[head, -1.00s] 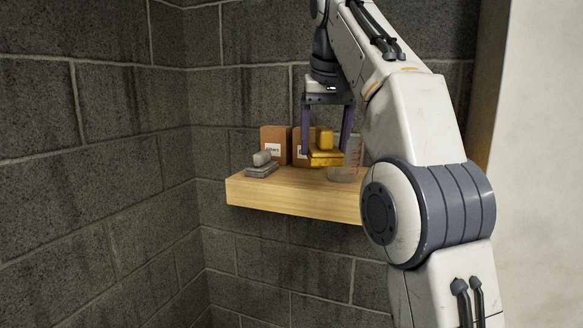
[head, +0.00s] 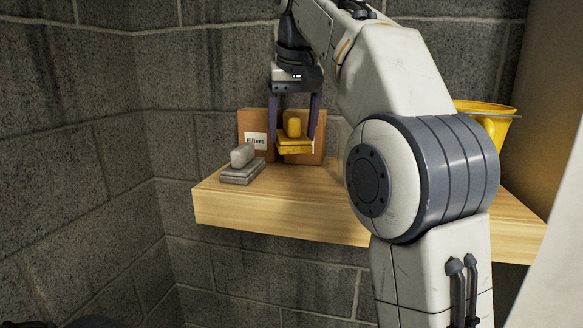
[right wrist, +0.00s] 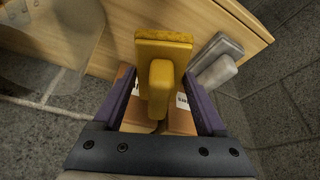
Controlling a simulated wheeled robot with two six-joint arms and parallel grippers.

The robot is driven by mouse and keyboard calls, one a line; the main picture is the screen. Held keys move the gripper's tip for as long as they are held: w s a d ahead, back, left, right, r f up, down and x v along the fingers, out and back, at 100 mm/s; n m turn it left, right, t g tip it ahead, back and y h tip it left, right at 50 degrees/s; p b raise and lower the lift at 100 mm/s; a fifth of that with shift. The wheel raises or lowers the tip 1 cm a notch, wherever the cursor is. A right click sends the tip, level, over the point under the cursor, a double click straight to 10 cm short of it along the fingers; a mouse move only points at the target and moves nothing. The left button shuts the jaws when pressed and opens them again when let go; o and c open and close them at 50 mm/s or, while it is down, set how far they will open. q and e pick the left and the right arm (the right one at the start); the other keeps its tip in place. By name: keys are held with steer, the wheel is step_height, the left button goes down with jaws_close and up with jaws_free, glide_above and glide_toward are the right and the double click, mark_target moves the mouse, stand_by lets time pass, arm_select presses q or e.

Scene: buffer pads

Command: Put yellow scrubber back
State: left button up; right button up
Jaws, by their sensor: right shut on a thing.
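The yellow scrubber (head: 294,145), a flat pad with a raised block handle, is between the fingers of my right gripper (head: 295,122), in front of brown boxes. My right gripper is shut on it, and it appears to be just above the wooden shelf (head: 320,203). In the right wrist view the scrubber (right wrist: 165,55) fills the space between the purple fingers (right wrist: 163,105). A grey scrubber (head: 242,168) of similar shape lies on the shelf to its left; it also shows in the right wrist view (right wrist: 215,62). My left gripper is out of view.
A brown box labelled "Filters" (head: 252,122) and another brown box (head: 318,150) stand at the back against the block wall. A yellow bucket (head: 485,108) is at the right. My right arm hides the shelf's middle.

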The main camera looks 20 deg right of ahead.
mark_target(292, 180)
step_height(292, 180, down, 2)
steer(key=shift+w+a+f, duration=0.1)
steer(key=shift+f, duration=0.15)
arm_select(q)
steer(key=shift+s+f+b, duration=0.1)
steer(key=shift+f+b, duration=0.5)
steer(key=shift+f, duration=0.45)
arm_select(e)
steer(key=shift+f, duration=1.95)
steer(key=shift+f, duration=0.1)
steer(key=o, duration=1.1)
steer(key=shift+s+r, duration=0.25)
steer(key=shift+r, duration=0.2)
arm_select(q)
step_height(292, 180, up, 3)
steer(key=p, duration=0.2)
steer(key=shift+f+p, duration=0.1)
steer(key=shift+p, duration=0.25)
arm_select(e)
steer(key=v, duration=1.1)
steer(key=shift+s+r, duration=0.1)
steer(key=shift+s, duration=0.05)
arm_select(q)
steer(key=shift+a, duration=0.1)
